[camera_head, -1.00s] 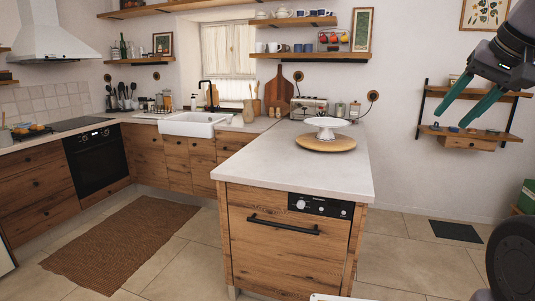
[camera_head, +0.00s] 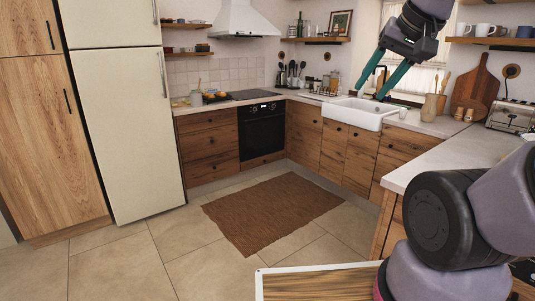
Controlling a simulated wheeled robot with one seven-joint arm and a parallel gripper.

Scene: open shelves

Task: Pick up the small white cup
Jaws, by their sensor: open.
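A small white cup-like object (camera_head: 403,114) stands on the counter at the right end of the white sink; it is too small to be sure of its shape. A white mug (camera_head: 463,29) stands on the upper shelf at the right. My gripper (camera_head: 371,91) is open and empty, with its two teal fingers pointing down and left. In the picture it lies in front of the window and sink area, left of the small white object; how far apart they are in depth I cannot tell. It touches nothing that I can see.
The white sink (camera_head: 354,113) is set in the counter along the back. A brown rug (camera_head: 272,211) lies on open floor. A tall fridge (camera_head: 126,125) stands at left.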

